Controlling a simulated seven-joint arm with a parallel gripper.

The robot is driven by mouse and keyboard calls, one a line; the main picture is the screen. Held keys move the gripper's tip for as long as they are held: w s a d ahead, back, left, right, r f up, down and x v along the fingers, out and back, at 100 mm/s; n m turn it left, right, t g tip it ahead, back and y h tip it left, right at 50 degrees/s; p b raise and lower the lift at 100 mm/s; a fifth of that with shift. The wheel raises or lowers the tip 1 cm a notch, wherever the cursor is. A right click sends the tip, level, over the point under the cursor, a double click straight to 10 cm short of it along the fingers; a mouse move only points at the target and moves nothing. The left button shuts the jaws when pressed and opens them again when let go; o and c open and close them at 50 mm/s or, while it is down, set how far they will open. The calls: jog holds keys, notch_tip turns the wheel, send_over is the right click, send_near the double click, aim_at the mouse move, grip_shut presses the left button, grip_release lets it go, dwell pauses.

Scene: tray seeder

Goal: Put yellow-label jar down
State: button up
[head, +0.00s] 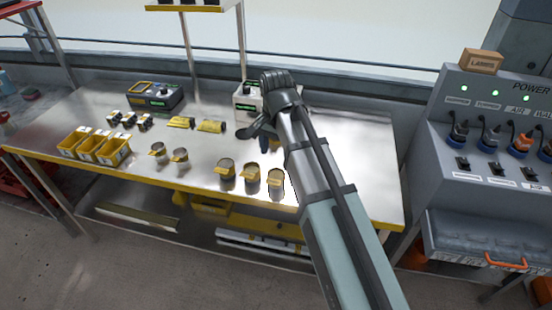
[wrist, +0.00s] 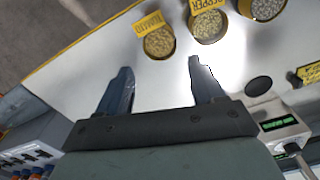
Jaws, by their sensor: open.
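Several round jars with yellow labels stand upright on the metal bench. In the head view, three are near the front edge: a right one (head: 275,184), a middle one (head: 251,176) and a left one (head: 226,172). The wrist view shows a jar labelled TOMATO (wrist: 160,44) and one labelled PEPPER (wrist: 208,27), both with grainy contents. My gripper (head: 263,138) is over the bench, behind the front jars. In the wrist view my gripper (wrist: 160,66) is open, with nothing between its fingers. The TOMATO jar is beyond the fingertips, apart from them.
Two more jars (head: 180,156) stand further left, near yellow bins (head: 95,148). Yellow packets (head: 211,126) lie behind. A device with a green display (wrist: 284,127) is close to my gripper's right in the wrist view. A power panel (head: 500,130) is right of the bench.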

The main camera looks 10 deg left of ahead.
jog(key=shift+r, duration=0.75)
